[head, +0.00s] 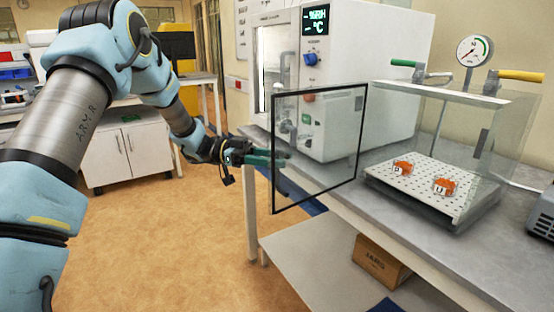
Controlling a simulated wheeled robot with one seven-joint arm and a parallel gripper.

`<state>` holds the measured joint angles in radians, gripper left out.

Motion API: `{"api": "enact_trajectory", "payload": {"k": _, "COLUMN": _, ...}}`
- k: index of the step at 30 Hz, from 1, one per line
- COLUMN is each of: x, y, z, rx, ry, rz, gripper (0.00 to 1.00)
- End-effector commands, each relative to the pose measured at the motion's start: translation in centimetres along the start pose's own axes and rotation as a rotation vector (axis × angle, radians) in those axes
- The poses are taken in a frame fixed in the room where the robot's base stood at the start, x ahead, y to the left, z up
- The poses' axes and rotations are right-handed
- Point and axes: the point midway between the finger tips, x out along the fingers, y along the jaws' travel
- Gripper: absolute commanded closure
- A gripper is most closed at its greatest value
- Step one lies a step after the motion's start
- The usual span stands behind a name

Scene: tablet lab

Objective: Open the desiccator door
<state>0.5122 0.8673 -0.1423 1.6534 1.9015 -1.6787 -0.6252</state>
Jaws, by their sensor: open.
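The desiccator (482,145) is a clear box on the bench at the right, with a perforated white shelf (415,193) inside. Its black-framed clear door (325,140) stands swung out to the left of the box, so the front is open. The door's right edge is near the box's left front edge. My gripper (272,160) has teal fingers and is open at the door's left edge. The fingertips overlap that edge in the picture. I cannot tell whether they touch it or are behind the pane.
Two small orange items (402,168) (444,187) sit on the shelf. A gauge (474,51), a green valve handle (403,63) and a yellow one (521,75) top the box. A white cabinet (395,75) stands behind the door. A cardboard box (381,262) is below.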

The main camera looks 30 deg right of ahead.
Motion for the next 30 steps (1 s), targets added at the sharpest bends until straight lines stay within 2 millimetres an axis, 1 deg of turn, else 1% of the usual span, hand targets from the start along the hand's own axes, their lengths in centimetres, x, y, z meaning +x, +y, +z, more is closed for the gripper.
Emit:
{"api": "enact_trajectory", "payload": {"k": 6, "x": -0.1, "y": 0.0, "z": 0.1, "rx": -0.001, "ry": 0.000, "rz": -0.001, "gripper": 0.53}}
{"api": "enact_trajectory", "payload": {"k": 9, "x": -0.8, "y": 0.0, "z": 0.2, "rx": 0.000, "ry": -0.001, "rz": -0.002, "gripper": 0.53}}
{"api": "enact_trajectory", "payload": {"k": 11, "x": -1.6, "y": -0.1, "z": 0.2, "rx": 0.000, "ry": -0.001, "rz": -0.003, "gripper": 0.53}}
{"api": "enact_trajectory", "payload": {"k": 14, "x": -3.3, "y": 0.0, "z": 0.4, "rx": 0.001, "ry": -0.001, "rz": -0.004, "gripper": 0.53}}
{"api": "enact_trajectory", "payload": {"k": 18, "x": -6.2, "y": -0.1, "z": 0.4, "rx": 0.001, "ry": -0.002, "rz": -0.004, "gripper": 0.53}}
{"api": "enact_trajectory", "payload": {"k": 21, "x": -8.0, "y": -0.1, "z": 0.4, "rx": 0.001, "ry": -0.001, "rz": -0.003, "gripper": 0.53}}
{"api": "enact_trajectory", "payload": {"k": 25, "x": -9.7, "y": -0.1, "z": 0.2, "rx": 0.001, "ry": -0.001, "rz": -0.001, "gripper": 0.53}}
{"api": "enact_trajectory", "payload": {"k": 30, "x": -10.8, "y": 0.0, "z": 0.1, "rx": 0.000, "ry": -0.001, "rz": -0.001, "gripper": 0.53}}
